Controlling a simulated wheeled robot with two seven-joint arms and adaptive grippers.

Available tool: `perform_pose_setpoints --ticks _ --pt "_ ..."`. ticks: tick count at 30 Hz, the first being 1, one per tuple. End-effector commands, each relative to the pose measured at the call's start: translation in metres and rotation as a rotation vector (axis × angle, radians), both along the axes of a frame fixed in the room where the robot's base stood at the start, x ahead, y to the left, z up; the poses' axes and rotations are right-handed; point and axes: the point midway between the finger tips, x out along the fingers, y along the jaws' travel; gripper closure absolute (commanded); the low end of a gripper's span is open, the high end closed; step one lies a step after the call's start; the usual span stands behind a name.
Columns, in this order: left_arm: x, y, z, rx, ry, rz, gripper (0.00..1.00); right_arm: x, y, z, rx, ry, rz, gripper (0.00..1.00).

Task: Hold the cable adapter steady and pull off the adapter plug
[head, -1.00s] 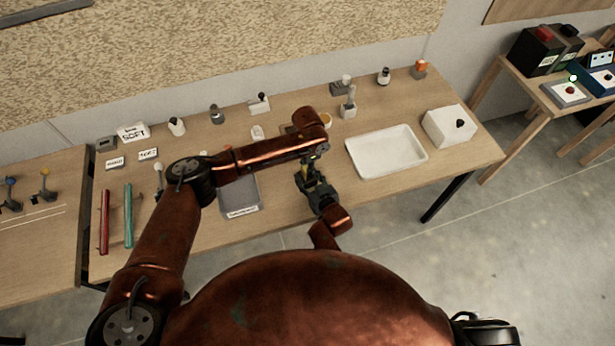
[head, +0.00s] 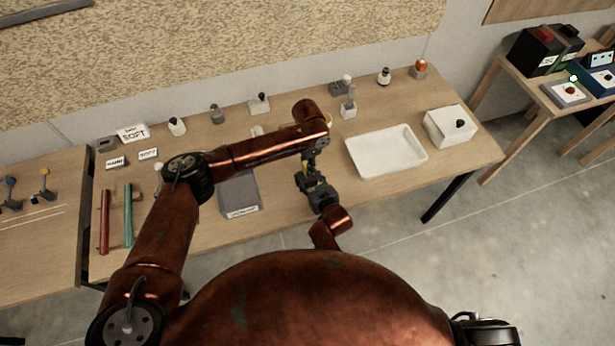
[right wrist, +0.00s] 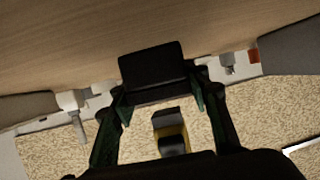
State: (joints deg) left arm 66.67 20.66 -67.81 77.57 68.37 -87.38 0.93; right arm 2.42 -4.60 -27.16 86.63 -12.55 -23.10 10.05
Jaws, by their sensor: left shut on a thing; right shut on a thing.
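My left gripper (head: 310,160) points down over the front of the table, at the end of the bent copper arm. It is shut on a small part, probably the adapter plug, mostly hidden by the gripper. My right gripper (head: 314,187) is just below it, shut on a small dark piece, probably the cable adapter. In the right wrist view a dark block (right wrist: 152,65) lies between my right fingertips. A yellow and dark piece (right wrist: 171,132) shows between the fingers; I cannot tell which part it belongs to.
A grey tray (head: 238,205) is to the left. Several small fittings line the table's back.

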Motion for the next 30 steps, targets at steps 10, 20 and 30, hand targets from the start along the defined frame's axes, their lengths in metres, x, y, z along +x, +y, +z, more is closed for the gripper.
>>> perform_pose_setpoints --ticks 10,20,30 --pt "0.000 0.000 0.003 0.000 0.000 0.000 1.00 0.000 -0.001 0.000 -0.001 0.001 -0.001 0.89" --pt "0.000 0.000 0.019 -0.002 -0.001 0.000 1.00 0.000 -0.001 0.000 -0.001 0.001 -0.001 0.89" --pt "0.000 0.000 0.041 0.001 0.001 0.001 1.00 0.000 -0.001 0.000 -0.001 0.001 -0.001 0.89"
